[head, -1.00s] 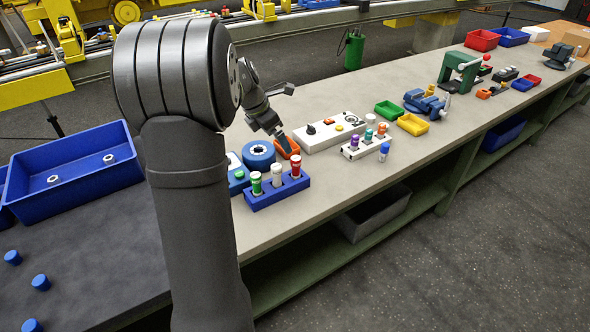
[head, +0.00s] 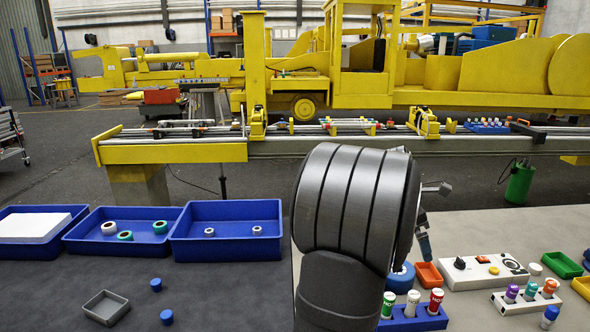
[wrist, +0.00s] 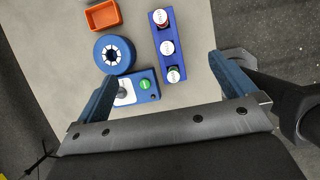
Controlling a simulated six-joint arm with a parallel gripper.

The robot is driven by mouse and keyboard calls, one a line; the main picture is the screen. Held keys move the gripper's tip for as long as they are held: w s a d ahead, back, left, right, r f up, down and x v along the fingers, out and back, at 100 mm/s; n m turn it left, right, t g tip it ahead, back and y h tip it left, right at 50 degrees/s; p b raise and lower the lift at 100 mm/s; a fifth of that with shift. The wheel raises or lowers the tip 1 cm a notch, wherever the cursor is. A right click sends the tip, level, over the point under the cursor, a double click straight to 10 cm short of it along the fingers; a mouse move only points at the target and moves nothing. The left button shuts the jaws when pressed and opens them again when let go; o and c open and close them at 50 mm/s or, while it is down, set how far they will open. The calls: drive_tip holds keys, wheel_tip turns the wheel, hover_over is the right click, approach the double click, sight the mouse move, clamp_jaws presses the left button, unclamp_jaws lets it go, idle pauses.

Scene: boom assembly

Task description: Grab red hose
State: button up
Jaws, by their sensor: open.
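I cannot pick out a hose for certain. A red-and-white cylinder (head: 436,300) stands upright in a blue rack (head: 428,321), right of a white one (head: 413,303) and a green-and-white one (head: 388,304). In the wrist view the red-ringed cylinder (wrist: 160,18) is at the far end of the blue rack (wrist: 156,31), seen from above. My gripper (wrist: 162,70) is open and empty, its two blue fingers wide apart, with the rack and the green cylinder showing beyond and between them. In the head view my arm hides most of the gripper.
A blue ring-shaped spool (wrist: 103,66), an orange-red tray (wrist: 102,16) and a blue box with a green button (wrist: 145,84) lie beside the rack. A white control panel (head: 483,270) stands further right. Blue bins (head: 228,240) are on the left; yellow machinery (head: 310,60) is behind.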

idle(0.3)
drive_tip(key=c, duration=1)
drive_tip(key=shift+o, duration=0.2)
drive_tip(key=m+t+y, duration=0.1)
drive_tip(key=m+t, duration=0.2)
drive_tip(key=m, duration=2.4)
approach(436, 293)
drive_tip(key=x, duration=0.7)
drive_tip(key=shift+f, duration=0.15)
drive_tip(key=shift+x, duration=3)
